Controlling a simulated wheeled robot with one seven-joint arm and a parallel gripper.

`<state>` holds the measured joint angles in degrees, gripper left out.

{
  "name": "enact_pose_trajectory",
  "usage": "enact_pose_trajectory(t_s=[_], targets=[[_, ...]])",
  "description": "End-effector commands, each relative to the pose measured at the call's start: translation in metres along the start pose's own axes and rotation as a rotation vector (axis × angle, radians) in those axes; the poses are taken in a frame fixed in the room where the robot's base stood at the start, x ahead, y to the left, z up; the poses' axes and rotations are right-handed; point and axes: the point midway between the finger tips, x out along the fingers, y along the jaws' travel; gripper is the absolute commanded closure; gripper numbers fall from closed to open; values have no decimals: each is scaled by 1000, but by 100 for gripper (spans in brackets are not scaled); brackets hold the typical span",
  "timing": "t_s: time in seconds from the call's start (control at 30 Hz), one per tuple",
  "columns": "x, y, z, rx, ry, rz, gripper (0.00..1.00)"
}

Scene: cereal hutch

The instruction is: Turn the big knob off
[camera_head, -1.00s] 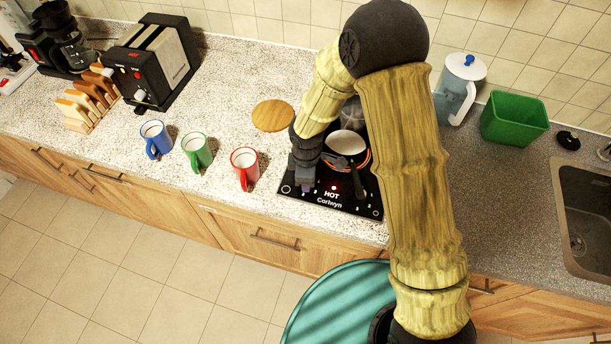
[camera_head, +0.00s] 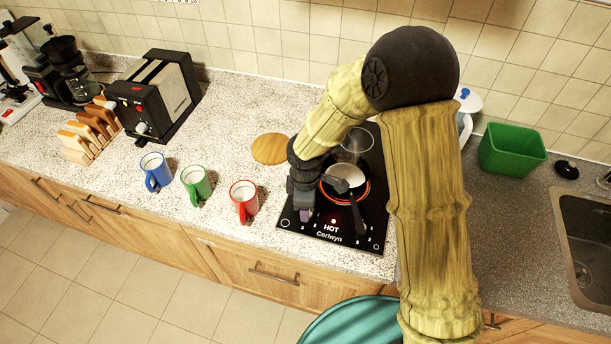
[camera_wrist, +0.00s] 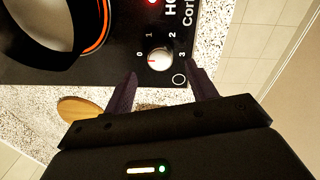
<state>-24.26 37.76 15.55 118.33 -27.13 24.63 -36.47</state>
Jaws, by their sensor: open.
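The silver round knob (camera_wrist: 159,59) is on the front of the black cooktop (camera_head: 355,230), with the numbers 0 to 3 around it. Its small red mark lies on the left side, close to the 0 side. My gripper (camera_wrist: 165,80) is open and empty in the wrist view. Its two dark fingertips lie either side of the knob and just short of it in the picture; contact is not visible. In the head view my gripper (camera_head: 305,213) is over the cooktop's front left corner and hides the knob. A red light glows by HOT.
A pan (camera_head: 344,178) with a dark handle sits on an orange glowing ring behind my gripper. A red mug (camera_head: 243,200), a green mug (camera_head: 196,184) and a blue mug (camera_head: 156,171) stand left. A round wooden board (camera_head: 270,149) lies behind them. A green bin (camera_head: 511,150) stands right.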

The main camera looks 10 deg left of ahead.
Motion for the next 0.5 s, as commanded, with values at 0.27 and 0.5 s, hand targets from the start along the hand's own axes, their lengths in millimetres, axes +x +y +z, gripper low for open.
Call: enact_pose_trajectory(t_s=[0.27,0.5], targets=[[-57,2,0,1,3,7,43],[-104,1,-1,-1,3,6,43]])
